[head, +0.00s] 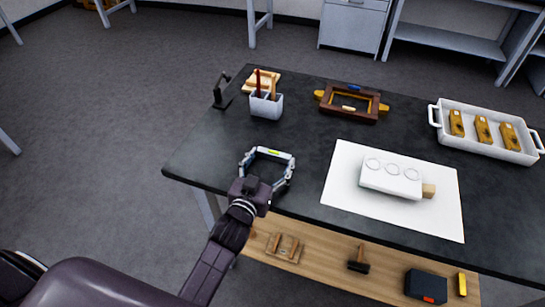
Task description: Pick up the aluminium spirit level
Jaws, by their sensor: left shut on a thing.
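The aluminium spirit level (274,153) is a short silver bar with a yellow-green vial near its middle. It is near the left front part of the dark table (225,150). My left gripper (269,161) reaches in from below and is shut on the level, with one finger at each end of the bar. I cannot tell whether the level touches the tabletop or is just above it.
Behind are a white cup of tools (266,105), a small black stand (221,92) and a brown wooden frame (349,103). To the right are a white sheet (345,190) with a white block (391,180) and a white tray (485,150) of wooden pieces. A lower shelf (320,268) holds several items.

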